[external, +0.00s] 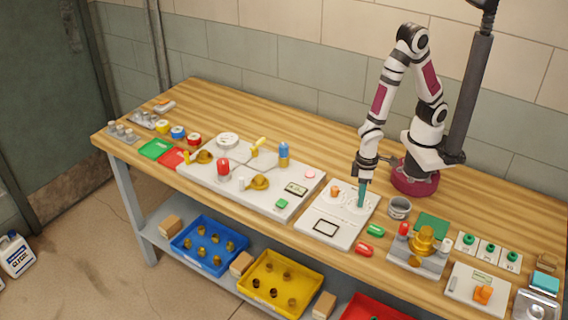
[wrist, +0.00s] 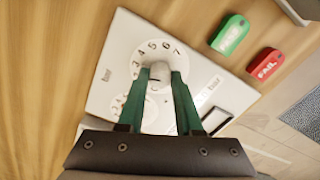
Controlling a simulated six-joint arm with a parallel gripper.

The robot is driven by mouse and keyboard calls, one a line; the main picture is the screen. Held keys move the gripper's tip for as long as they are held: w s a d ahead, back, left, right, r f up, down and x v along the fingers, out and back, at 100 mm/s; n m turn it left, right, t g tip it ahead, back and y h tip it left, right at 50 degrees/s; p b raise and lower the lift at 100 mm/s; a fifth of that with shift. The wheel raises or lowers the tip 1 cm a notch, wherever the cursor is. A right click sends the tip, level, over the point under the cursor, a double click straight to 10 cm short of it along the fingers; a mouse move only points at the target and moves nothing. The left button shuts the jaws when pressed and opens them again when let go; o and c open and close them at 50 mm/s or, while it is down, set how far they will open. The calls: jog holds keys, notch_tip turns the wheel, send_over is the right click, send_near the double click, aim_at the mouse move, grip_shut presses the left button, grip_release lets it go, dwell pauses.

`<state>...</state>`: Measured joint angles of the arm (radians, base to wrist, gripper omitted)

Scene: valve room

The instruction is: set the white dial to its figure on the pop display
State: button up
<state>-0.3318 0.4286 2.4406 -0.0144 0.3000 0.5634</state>
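The white dial (wrist: 137,63) sits on a white panel (wrist: 104,92), with dark figures around its scale; 3, 4, 5 and 7 can be read. The dial's pale knob (wrist: 160,71) stands between the teal fingertips of my gripper (wrist: 161,78), which appear to press on both its sides. In the external view my gripper (external: 361,198) points straight down onto the same panel (external: 310,217). The dark-framed display (external: 326,228) is at the panel's front; its figure is too small to read.
An orange knob (external: 335,189) sits left of my gripper on the panel. A green block (external: 375,230), a red FAIL block (external: 364,249) and a grey cup (external: 399,207) stand close on the right. A larger fixture board (external: 300,207) lies to the left.

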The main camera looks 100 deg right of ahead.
grip_shut()
jog(key=n, duration=0.8)
jog(key=shift+n, duration=0.3)
jog(key=n, duration=0.4)
jog(key=shift+n, duration=2.6)
